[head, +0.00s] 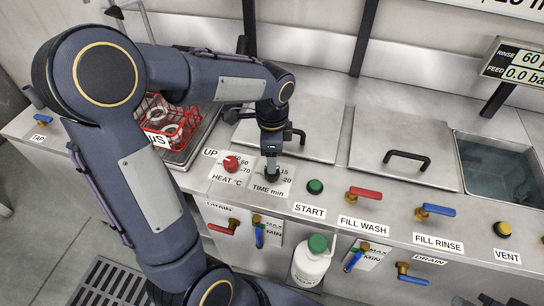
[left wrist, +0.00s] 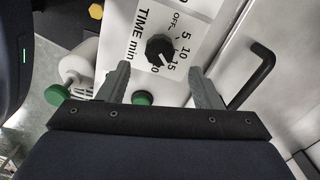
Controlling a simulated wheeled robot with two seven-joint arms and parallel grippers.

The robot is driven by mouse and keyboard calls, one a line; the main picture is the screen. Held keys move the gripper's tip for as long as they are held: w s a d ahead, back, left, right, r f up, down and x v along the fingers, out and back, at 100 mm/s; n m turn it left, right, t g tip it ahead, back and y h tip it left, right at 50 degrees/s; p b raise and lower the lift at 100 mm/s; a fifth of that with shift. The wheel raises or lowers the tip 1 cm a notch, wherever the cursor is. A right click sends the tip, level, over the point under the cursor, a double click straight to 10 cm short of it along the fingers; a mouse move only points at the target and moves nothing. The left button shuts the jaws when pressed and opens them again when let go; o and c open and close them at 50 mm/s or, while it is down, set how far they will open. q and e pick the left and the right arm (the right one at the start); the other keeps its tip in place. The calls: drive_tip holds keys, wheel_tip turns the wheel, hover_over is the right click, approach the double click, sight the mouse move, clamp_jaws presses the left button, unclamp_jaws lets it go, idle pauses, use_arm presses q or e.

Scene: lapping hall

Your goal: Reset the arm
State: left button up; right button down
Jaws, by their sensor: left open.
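My left arm (head: 150,190) reaches in from the left in the head view and bends over to the panel. Its gripper (head: 271,170) points down at the black TIME min dial, whose knob it largely hides there. In the left wrist view the gripper (left wrist: 158,74) is open, with its two fingers apart and nothing held. The black knob (left wrist: 160,49) shows just beyond the gap between the fingertips. I cannot tell whether the fingers touch it. The dial plate (left wrist: 185,22) reads OFF, 5, 10, 15, 20.
A red HEAT knob (head: 231,163) and green START button (head: 315,186) flank the dial. A red basket (head: 168,124) with rings stands left, behind the arm. Lids with black handles (head: 407,158) lie behind. Red FILL WASH (head: 365,193) and blue FILL RINSE levers (head: 437,210) are right.

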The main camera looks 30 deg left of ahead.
idle(0.4)
use_arm(q)
drive_tip(key=s+d+r+n+t+h, duration=0.2)
drive_tip(key=s+r+n, duration=0.2)
drive_tip(key=s+n, duration=0.3)
drive_tip(key=s+d+r+n+t+h+p, duration=0.1)
drive_tip(key=s+d+r+n+t, duration=0.1)
drive_tip(key=s+n, duration=0.5)
drive_tip(key=s+r+t, duration=0.1)
drive_tip(key=s, duration=0.2)
drive_tip(key=shift+r+t+h+p, duration=0.3)
drive_tip(key=shift+r+h, duration=0.05)
drive_tip(key=shift+h, duration=0.05)
